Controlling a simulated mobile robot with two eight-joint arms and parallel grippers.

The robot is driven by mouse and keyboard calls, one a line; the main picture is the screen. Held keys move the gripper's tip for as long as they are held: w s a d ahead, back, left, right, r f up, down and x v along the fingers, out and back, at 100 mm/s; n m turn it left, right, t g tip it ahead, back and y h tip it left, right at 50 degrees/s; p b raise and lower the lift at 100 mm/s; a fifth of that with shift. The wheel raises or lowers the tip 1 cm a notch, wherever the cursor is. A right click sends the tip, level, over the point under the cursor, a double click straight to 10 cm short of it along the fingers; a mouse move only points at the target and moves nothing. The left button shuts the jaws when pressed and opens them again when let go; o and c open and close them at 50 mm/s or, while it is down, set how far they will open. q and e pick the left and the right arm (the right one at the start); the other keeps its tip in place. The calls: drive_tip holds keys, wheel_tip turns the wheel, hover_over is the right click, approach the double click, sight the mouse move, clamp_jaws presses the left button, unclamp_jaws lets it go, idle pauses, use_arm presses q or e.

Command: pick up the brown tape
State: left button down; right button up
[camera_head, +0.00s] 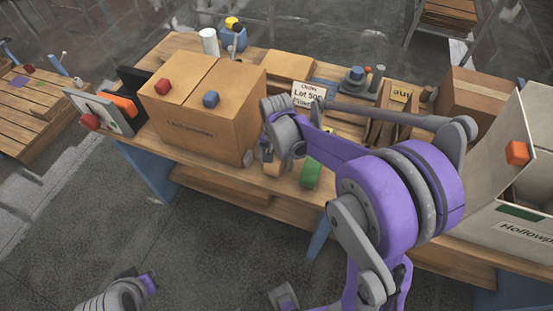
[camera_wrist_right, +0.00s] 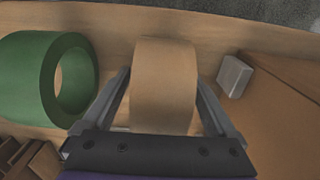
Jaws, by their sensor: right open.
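The brown tape (camera_wrist_right: 163,85) is a tan roll on the wooden bench. In the right wrist view it lies between the two fingers of my right gripper (camera_wrist_right: 163,105), which is open with a narrow gap on each side. In the head view the brown tape (camera_head: 271,169) shows only in part, beneath my right gripper (camera_head: 268,155) at the bench's front edge. The gripper hides the rest. No left gripper fingers show.
A green tape roll (camera_wrist_right: 48,78) lies close to the left in the wrist view. A small pale block (camera_wrist_right: 235,76) and a large cardboard box (camera_head: 205,112) stand on the other side. A sign (camera_head: 309,96) and wooden holder (camera_head: 390,112) stand behind.

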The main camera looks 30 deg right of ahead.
clamp_jaws()
idle(0.3)
